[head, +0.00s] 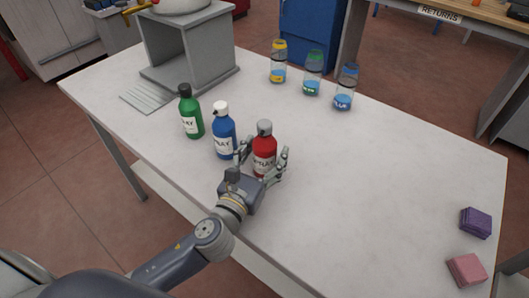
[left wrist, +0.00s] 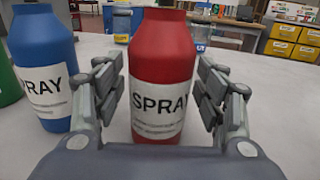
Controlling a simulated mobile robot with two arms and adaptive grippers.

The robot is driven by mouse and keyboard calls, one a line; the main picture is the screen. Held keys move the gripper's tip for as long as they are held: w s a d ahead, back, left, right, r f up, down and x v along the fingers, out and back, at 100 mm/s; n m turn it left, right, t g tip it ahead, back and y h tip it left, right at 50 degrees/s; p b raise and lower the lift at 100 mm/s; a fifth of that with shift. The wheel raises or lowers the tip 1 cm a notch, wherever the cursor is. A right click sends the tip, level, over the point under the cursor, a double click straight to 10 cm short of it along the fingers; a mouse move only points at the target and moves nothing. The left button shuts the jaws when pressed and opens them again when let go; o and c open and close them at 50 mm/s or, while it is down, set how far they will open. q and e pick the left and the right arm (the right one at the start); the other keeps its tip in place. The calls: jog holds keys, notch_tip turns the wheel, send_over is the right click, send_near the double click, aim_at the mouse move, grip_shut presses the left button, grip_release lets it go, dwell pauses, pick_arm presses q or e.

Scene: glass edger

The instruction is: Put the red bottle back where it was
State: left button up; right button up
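The red spray bottle (head: 264,146) stands upright on the white table, at the right end of a row with the blue bottle (head: 224,136) and the green bottle (head: 190,118). My left gripper (head: 264,158) is open, with one finger on each side of the red bottle. In the left wrist view the red bottle (left wrist: 162,65) stands between the fingers, with narrow gaps at its sides. The blue bottle (left wrist: 43,70) is just left of the left finger, and part of the green bottle (left wrist: 8,85) shows at the left edge. My right gripper is not in view.
Three clear jars with yellow (head: 278,62), green (head: 312,74) and blue (head: 345,88) bands stand at the table's back. A grey box-shaped stand (head: 195,50) is at back left. Purple (head: 475,222) and pink (head: 466,270) blocks lie at right. The table's middle right is clear.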

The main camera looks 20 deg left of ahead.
pick_arm(q)
jog(key=shift+s+r, duration=0.1)
jog(key=shift+s, duration=0.35)
jog(key=s, duration=0.3)
jog(key=s+b, duration=0.1)
jog(key=s, duration=0.2)
jog(key=s+a+b, duration=0.1)
jog(key=s, duration=0.2)
jog(key=shift+s, duration=0.3)
jog(key=shift+s+a+b, duration=0.15)
jog(key=shift+s+b, duration=0.25)
jog(key=shift+s, duration=0.3)
jog(key=shift+s, duration=0.1)
